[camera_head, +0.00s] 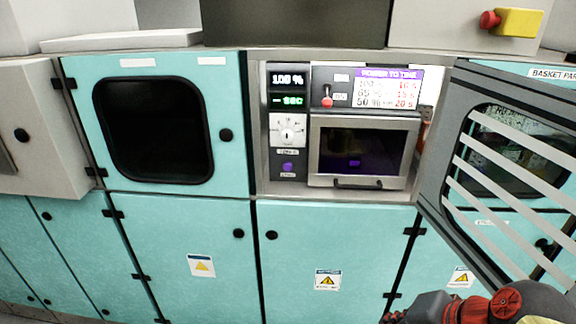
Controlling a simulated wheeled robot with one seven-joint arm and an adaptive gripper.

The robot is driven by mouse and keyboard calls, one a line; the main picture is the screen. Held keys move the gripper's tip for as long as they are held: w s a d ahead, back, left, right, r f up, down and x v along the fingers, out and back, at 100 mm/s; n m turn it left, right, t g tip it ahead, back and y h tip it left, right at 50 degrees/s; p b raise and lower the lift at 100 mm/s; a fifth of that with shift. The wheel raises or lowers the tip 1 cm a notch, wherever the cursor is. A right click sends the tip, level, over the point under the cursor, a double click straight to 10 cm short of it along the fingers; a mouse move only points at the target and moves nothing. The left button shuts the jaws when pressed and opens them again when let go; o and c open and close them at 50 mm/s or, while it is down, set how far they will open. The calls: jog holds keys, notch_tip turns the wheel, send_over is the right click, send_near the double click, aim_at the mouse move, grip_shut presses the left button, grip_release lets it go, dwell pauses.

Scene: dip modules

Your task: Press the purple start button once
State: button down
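The purple start button (288,167) sits low on the dark control panel (272,120) left of the small oven-like module. Above it are a white dial (288,130) and two displays; the upper reads "100 %" and the lower shows green "- SEC". The module's framed window door (362,150) looks shut, with a faint purple glow inside. My arm, red and dark grey, shows at the bottom right, well apart from the button. My gripper's fingertips cannot be made out.
A grey-framed door with slats (510,180) stands open at the right. A red-tipped lever (327,98) sits beside a "Power to time" chart (389,88). A yellow box with a red button (510,20) is at the top right. Space before the panel looks clear.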

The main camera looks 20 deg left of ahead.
aim_at(288, 166)
jog(key=w+a+r+m+y+p, duration=0.1)
jog(key=w+a+r+m+y, duration=0.1)
jog(key=w+a+m, duration=0.35)
jog(key=w+a+r+m+y+p, duration=0.1)
jog(key=w+a+r+m+y, duration=0.15)
jog(key=a, duration=0.65)
jog(key=w+a+f+m+t+y+p, duration=0.1)
jog(key=w+a+m+t+y, duration=0.1)
jog(key=w+a+m, duration=0.5)
jog(key=w+a+f+m+t+y+p, duration=0.1)
jog(key=w+a+m+t+y+p, duration=0.1)
jog(key=w+a+m, duration=0.6)
jog(key=w+m, duration=0.3)
jog(key=w, duration=0.4)
jog(key=shift+w+m+y+p, duration=0.2)
jog(key=shift+m+y+p, duration=0.1)
jog(key=shift+m+y, duration=0.1)
jog(key=shift+w+a+f, duration=0.1)
jog(key=shift+a, duration=0.05)
jog(key=shift+w+a+p, duration=0.35)
jog(key=shift+w, duration=1.05)
jog(key=shift+w+a+p, duration=0.3)
jog(key=shift+w+p, duration=0.1)
jog(key=shift+w, duration=0.95)
jog(key=shift+w+a+p, duration=0.35)
jog(key=shift+w, duration=1.05)
jog(key=shift+w, duration=0.15)
jog(key=shift+w+a, duration=0.1)
jog(key=shift+w, duration=0.15)
